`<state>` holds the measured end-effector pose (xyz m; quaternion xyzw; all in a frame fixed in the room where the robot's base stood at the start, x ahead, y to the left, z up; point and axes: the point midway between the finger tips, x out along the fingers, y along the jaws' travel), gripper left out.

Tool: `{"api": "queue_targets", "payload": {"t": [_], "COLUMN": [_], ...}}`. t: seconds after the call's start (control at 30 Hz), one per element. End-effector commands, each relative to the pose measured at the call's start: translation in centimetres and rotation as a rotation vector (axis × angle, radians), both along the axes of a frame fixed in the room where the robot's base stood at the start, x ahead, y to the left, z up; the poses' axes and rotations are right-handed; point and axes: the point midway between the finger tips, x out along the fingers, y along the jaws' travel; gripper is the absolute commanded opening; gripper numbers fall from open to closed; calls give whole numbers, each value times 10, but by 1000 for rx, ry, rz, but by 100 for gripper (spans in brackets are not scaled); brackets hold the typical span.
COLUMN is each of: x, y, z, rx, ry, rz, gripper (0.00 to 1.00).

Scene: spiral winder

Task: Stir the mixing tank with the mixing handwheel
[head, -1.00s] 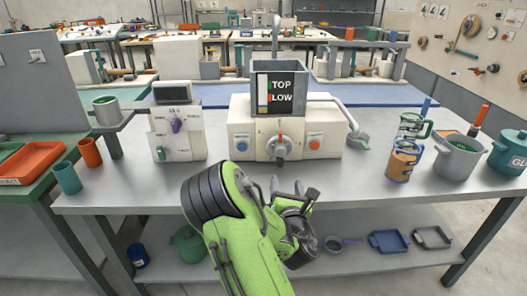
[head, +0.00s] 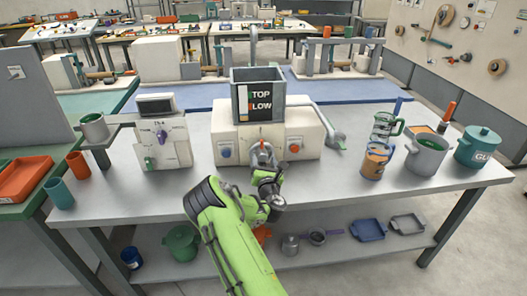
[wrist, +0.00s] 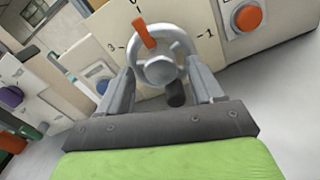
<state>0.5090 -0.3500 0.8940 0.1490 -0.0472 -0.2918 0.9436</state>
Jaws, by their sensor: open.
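The mixing handwheel is a grey ring with a round hub and an orange mark near its top. It fills the middle of the wrist view (wrist: 160,70), on the cream front panel, with scale numbers around it. In the head view the handwheel (head: 262,153) is partly hidden by my gripper (head: 265,172). In the wrist view my gripper (wrist: 161,92) is open, with one finger on each side of the wheel's lower part. I cannot tell whether the fingers touch the rim. The grey mixing tank (head: 259,96) stands above the panel, with a dark TOP/LOW label on its front.
An orange button (head: 295,148) and a blue button (head: 225,152) flank the handwheel. A control box with a purple knob (head: 162,138) stands to the left. The front tabletop is mostly clear.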

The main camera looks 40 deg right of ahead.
Motion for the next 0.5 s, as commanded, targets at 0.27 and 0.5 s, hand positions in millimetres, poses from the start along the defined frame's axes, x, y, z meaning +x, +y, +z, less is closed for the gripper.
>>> {"api": "queue_targets", "payload": {"t": [0.27, 0.5], "x": [11, 11], "y": [-7, -7], "z": [-1, -2], "rx": [1, 1], "ry": [2, 2], "rz": [1, 1], "gripper": [66, 49]}}
